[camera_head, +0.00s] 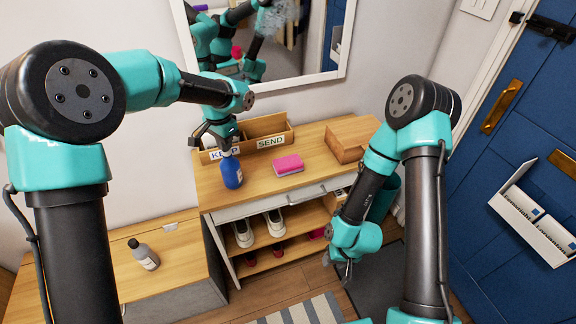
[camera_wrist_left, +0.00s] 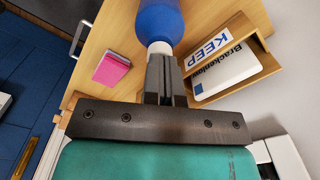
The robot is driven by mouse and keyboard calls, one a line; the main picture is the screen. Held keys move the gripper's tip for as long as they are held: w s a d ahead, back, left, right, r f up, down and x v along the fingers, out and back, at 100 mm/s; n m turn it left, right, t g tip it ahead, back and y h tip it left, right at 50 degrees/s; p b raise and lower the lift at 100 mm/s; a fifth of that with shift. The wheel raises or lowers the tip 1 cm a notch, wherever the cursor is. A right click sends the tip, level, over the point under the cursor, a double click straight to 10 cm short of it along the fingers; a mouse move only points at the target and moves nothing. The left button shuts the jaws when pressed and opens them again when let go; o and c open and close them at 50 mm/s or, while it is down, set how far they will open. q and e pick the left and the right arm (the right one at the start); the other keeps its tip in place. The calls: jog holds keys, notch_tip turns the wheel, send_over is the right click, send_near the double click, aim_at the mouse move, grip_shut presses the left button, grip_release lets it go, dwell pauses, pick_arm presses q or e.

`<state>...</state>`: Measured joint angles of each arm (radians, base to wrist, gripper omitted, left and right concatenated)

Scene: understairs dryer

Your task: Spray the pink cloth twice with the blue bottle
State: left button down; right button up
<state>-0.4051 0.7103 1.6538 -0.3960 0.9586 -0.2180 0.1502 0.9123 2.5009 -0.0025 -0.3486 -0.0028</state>
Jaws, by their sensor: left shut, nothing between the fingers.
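The blue bottle (camera_head: 232,173) stands upright on the wooden cabinet top, with a pale neck. It also shows in the left wrist view (camera_wrist_left: 161,22), where its neck is just beyond my left fingertips. The pink cloth (camera_head: 288,164), a folded block, lies to the right of the bottle; it is also in the left wrist view (camera_wrist_left: 112,68). My left gripper (camera_head: 217,138) is shut and empty at the bottle's top; I cannot tell whether it touches. My right gripper (camera_head: 347,274) hangs low in front of the cabinet, away from both; its jaw state is unclear.
A wooden letter tray (camera_head: 283,141) marked KEEP and SEND stands behind the bottle. A wooden box (camera_head: 350,137) is at the right end. A grey bottle (camera_head: 144,255) stands on the lower cabinet at left. A mirror (camera_head: 270,38) hangs above. Shoes fill the shelf below.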

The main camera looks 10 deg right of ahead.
pick_arm(q)
jog(key=shift+f, duration=0.25)
jog(key=shift+r, duration=1.6)
jog(key=shift+r, duration=0.1)
notch_tip(320, 180, up, 6)
jog(key=shift+f, duration=0.1)
dwell(0.4)
jog(key=shift+d, duration=0.1)
